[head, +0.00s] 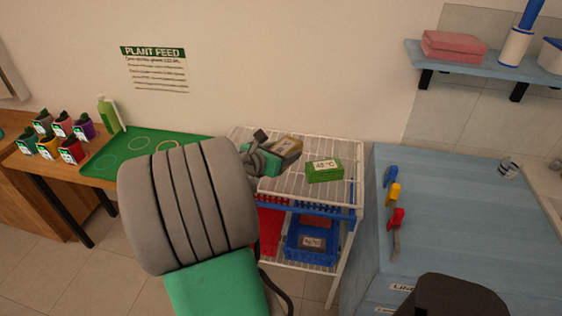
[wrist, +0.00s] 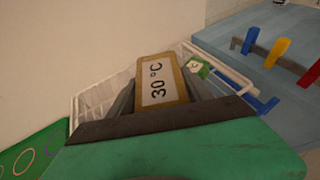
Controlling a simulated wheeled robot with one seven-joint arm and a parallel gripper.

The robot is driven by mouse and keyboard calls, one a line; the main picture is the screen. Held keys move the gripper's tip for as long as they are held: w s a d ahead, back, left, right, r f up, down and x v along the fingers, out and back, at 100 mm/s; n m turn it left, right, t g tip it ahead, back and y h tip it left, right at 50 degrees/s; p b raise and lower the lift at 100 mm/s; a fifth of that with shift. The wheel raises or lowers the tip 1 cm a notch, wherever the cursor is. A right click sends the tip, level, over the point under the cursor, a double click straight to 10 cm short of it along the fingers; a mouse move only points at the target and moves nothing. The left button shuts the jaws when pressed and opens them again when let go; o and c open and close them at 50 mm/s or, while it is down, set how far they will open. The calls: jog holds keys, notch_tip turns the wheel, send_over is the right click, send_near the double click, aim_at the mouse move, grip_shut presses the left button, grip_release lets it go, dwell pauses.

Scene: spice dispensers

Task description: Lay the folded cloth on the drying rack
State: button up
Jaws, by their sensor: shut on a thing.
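A tan folded cloth (head: 289,146) with a white label is in my gripper (head: 275,151). In the wrist view the cloth (wrist: 160,83) reads "30 °C" and sits between my gripper's two grey fingers (wrist: 163,97), which are shut on it. The white wire drying rack (head: 338,143) stands against the wall, behind my arm in the head view. The cloth shows over the left part of its top shelf; I cannot tell whether it touches the wires. A green folded cloth (head: 324,171) labelled "45 °C" lies on the top shelf, to the right of the held cloth.
Below the top shelf are a blue bin (head: 308,244) and a red bin (head: 269,230). A blue cabinet (head: 462,215) with blue, yellow and red hooks stands right of the rack. A green mat (head: 101,163) lies on the left table. Pink folded cloths (head: 453,47) lie on the wall shelf.

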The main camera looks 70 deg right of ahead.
jog(key=w+d+f, duration=0.2)
jog(key=w+f, duration=0.1)
jog(key=w+d+f, duration=0.3)
jog(key=w, duration=0.1)
jog(key=w+d+f+p, duration=0.1)
jog(key=w+d+f, duration=0.2)
jog(key=f, duration=0.1)
jog(key=shift+w+d, duration=0.1)
jog(key=shift+w, duration=0.2)
notch_tip(320, 180, down, 2)
jog(key=shift+f+p, duration=0.2)
jog(key=shift+p, duration=0.1)
jog(key=shift+f, duration=0.3)
jog(key=o, duration=1.5)
jog(key=shift+c, duration=0.2)
